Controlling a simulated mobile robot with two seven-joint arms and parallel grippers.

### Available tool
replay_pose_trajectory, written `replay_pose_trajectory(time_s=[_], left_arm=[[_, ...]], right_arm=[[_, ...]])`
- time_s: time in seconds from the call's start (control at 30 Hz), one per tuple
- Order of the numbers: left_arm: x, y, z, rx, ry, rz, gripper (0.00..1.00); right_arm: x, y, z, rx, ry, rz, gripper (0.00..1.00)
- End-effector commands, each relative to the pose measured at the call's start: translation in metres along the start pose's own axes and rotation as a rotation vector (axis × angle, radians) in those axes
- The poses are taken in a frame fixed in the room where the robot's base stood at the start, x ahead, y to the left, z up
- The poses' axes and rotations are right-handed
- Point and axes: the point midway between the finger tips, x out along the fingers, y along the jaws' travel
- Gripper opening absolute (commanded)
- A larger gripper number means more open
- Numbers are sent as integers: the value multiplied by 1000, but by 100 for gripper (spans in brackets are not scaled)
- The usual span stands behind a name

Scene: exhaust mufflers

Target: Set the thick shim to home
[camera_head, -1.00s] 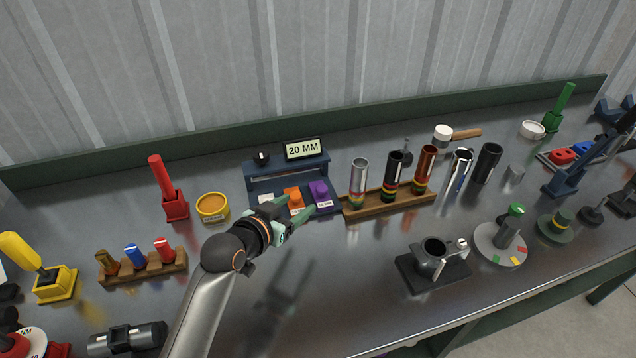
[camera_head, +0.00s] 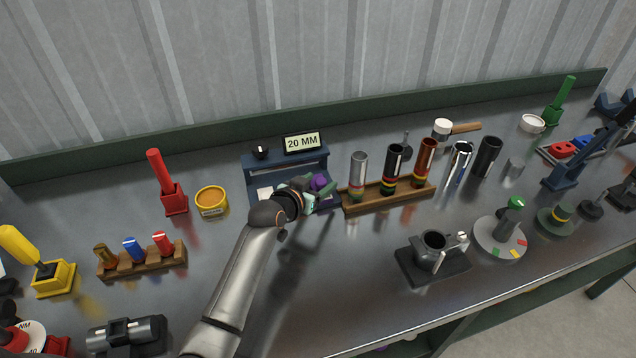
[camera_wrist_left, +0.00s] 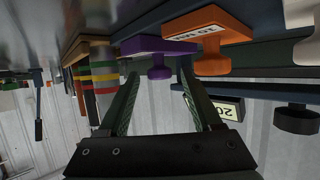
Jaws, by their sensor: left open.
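The shim stand (camera_head: 262,167) is a dark blue rack with a "20 MM" display. A purple shim (camera_head: 321,181) with a knob sits at its right; in the left wrist view it shows as a purple slab (camera_wrist_left: 150,46). An orange shim (camera_wrist_left: 212,25) sits beside it, mostly hidden by my arm in the head view. I cannot tell which shim is the thick one. My left gripper (camera_head: 317,188) is open at the stand's front. In the wrist view its fingertips (camera_wrist_left: 158,76) lie to either side of the purple knob, not visibly gripping it. My right gripper is not in view.
A wooden rack (camera_head: 410,198) with several tubes stands just right of the gripper. A yellow tin (camera_head: 210,202) and a red-handled tool (camera_head: 172,195) stand to the left. A dark fixture (camera_head: 432,268) stands nearer the front. The bench front centre is clear.

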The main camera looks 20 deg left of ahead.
Motion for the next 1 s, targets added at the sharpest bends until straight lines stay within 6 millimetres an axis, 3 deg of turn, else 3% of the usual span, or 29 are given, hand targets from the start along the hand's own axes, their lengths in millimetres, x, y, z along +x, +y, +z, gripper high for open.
replay_pose_trajectory(time_s=[0.2,0.77,1.0], left_arm=[[0,0,0,0,0,0,65],[0,0,0,0,0,0,2],[0,0,0,0,-1,-1,0]], right_arm=[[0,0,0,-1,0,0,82],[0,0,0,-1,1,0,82],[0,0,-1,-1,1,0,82]])
